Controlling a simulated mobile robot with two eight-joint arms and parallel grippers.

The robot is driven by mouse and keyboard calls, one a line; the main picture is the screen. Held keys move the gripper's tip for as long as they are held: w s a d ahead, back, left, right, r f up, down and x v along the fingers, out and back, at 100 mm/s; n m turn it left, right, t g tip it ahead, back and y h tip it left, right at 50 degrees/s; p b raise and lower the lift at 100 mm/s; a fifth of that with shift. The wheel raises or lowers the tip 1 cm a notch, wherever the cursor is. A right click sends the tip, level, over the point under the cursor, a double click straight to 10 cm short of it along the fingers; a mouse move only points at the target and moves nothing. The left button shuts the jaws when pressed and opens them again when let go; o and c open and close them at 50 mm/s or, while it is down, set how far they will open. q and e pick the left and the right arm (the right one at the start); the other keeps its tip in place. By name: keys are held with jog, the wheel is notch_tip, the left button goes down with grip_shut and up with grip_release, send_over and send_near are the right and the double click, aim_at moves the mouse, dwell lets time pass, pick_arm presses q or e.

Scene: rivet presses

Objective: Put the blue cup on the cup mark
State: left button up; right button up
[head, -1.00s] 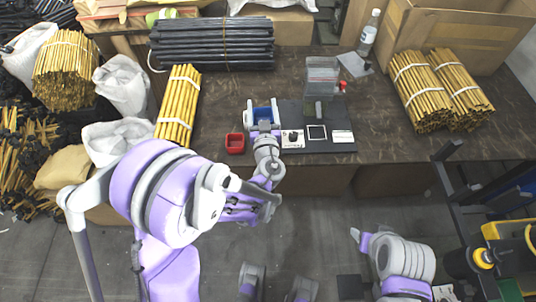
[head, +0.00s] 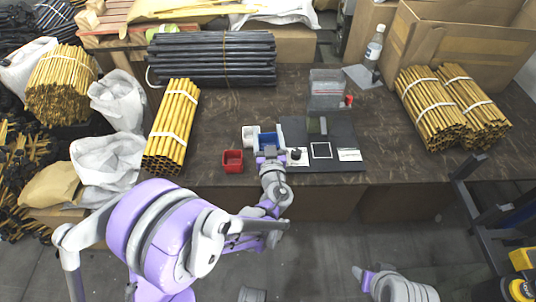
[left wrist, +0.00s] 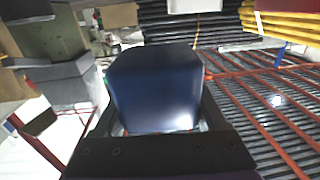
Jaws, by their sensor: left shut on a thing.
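The blue cup (head: 268,140) is between the fingers of my left gripper (head: 269,152), which is shut on it. In the left wrist view the dark blue cup (left wrist: 155,90) fills the space between the fingers. A white square outline (head: 321,150) on a black board (head: 335,126) looks like the cup mark. It lies to the right of the held cup and is bare. The cup is near the board's left edge; its height above the table is hard to tell. My right gripper is not in view; only part of that arm shows at the bottom.
A black knob (head: 296,154) sits between gripper and outline. Table right of the board is clear.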

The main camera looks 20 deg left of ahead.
pick_arm(q)
notch_tip(320, 180, down, 7)
jog(key=shift+r+b, duration=0.1)
jog(key=shift+b, duration=0.75)
jog(key=shift+r, duration=0.1)
jog(key=shift+f, duration=0.25)
jog(key=o, duration=1.4)
